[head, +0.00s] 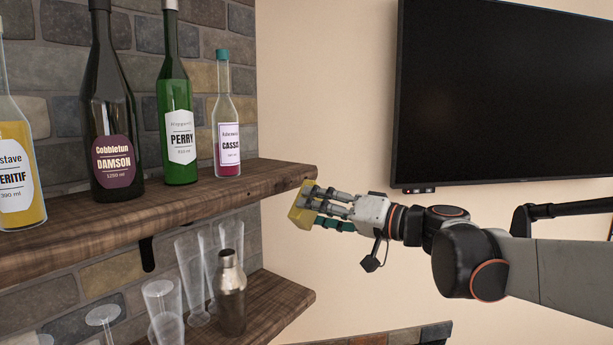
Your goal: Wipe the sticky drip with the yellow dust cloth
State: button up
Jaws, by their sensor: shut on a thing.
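My gripper (322,208) is shut on the yellow dust cloth (301,209), which looks like a small folded yellow block between the fingers. It is just off the right end of the upper wooden shelf (225,196), close to its front corner. I cannot tell whether the cloth touches the wood. I cannot make out the sticky drip in this view.
On the upper shelf stand an aperitif bottle (17,160), a damson bottle (108,110), a green perry bottle (176,100) and a cassis bottle (226,130). Glasses (163,305) and a metal shaker (230,290) stand below. A television (500,90) hangs at right.

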jog(key=w+a+r, duration=0.2)
jog(key=w+a, duration=0.2)
jog(key=shift+a, duration=0.35)
dwell(0.3)
jog(key=shift+x, duration=1.2)
dwell(0.8)
jog(key=shift+w+d, duration=0.15)
jog(key=shift+w+d+b, duration=0.4)
jog(key=shift+w+d, duration=0.7)
jog(key=shift+w, duration=0.15)
jog(key=shift+w+d, duration=0.5)
jog(key=shift+w, duration=0.2)
jog(key=shift+w+d, duration=0.45)
jog(key=shift+w, duration=0.3)
jog(key=shift+s+a+r+b, duration=0.1)
jog(key=shift+s+a+b, duration=0.05)
jog(key=shift+s+a, duration=0.7)
jog(key=shift+s+a+f+b, duration=0.1)
jog(key=shift+s+a, duration=0.5)
jog(key=shift+s, duration=0.45)
jog(key=shift+s+a+r+b, duration=0.1)
jog(key=shift+s+a+b, duration=0.05)
jog(key=shift+s+a, duration=0.7)
jog(key=shift+s+d, duration=0.1)
jog(key=shift+d, duration=0.05)
